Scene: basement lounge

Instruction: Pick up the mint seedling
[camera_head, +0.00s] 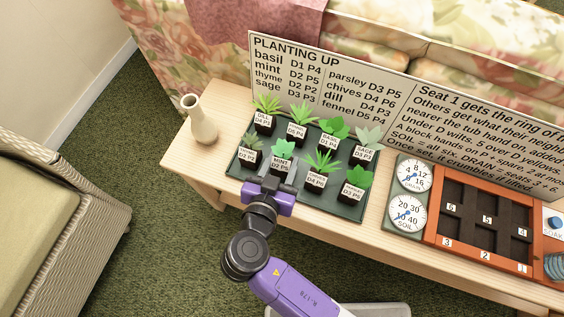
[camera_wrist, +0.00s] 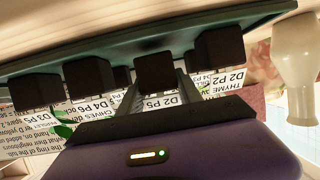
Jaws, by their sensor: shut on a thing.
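The mint seedling (camera_head: 281,150) has bright green leaves and a dark block with a white label reading "MINT D2 P5". It is in the front row of the dark green tray (camera_head: 345,210), second from left. My gripper (camera_head: 270,184) reaches in from the front and is shut on its block. In the wrist view, which is upside down, the dark block (camera_wrist: 155,72) sits between the two fingers of my gripper (camera_wrist: 158,92), with the "D2 P5" label beside it. I cannot tell whether the block is clear of the tray.
The thyme seedling (camera_head: 250,155) stands close on the left and the chives (camera_head: 320,163) close on the right. Other seedlings fill the back row. A white vase (camera_head: 200,121) stands left of the tray. Dials (camera_head: 407,213) and an orange planter box (camera_head: 433,226) are on the right.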

